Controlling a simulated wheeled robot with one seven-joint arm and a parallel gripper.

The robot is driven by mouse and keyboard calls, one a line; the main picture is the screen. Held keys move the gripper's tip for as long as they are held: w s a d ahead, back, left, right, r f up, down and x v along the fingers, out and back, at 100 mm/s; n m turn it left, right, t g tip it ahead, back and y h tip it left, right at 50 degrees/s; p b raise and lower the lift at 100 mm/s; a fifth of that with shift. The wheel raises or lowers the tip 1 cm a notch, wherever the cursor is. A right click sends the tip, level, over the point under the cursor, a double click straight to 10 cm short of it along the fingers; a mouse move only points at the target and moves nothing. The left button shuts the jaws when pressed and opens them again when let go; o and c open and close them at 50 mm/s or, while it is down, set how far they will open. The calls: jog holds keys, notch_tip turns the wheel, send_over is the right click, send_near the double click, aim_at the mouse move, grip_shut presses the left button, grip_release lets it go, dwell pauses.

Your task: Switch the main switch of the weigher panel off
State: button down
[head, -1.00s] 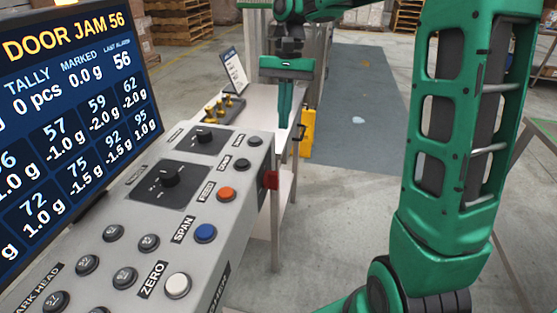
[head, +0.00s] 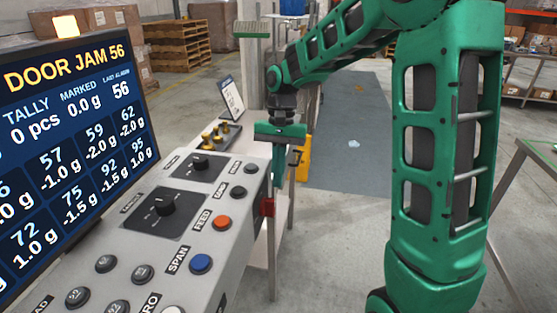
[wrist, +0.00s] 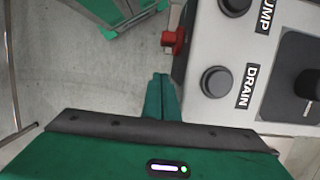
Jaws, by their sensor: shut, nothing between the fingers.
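The weigher panel (head: 150,235) is a grey sloping console at the left of the head view. A small red switch (head: 267,207) sticks out from its right side, near the far end. It also shows in the wrist view (wrist: 174,40), jutting from the panel's edge beside the DRAIN button. Which way it is set is too small to tell. My gripper (head: 279,178) points down just off that side of the panel, shut and empty. In the wrist view its closed fingertips (wrist: 160,78) are close to the red switch, with a small gap visible.
The panel top carries dark knobs (head: 163,206), an orange FEED button (head: 222,222) and a blue SPAN button (head: 201,263). A screen (head: 75,130) stands at the left. A table with yellow-topped weights (head: 218,134) and a yellow object (head: 303,158) lie beyond. Floor to the right is open.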

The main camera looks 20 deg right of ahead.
aim_at(268, 208)
jog(key=shift+s+a+f, duration=0.2)
jog(key=shift+s+a, duration=0.45)
jog(key=shift+s, duration=0.2)
jog(key=shift+s+a+f, duration=0.2)
jog(key=shift+s+a, duration=0.4)
jog(key=shift+s, duration=0.25)
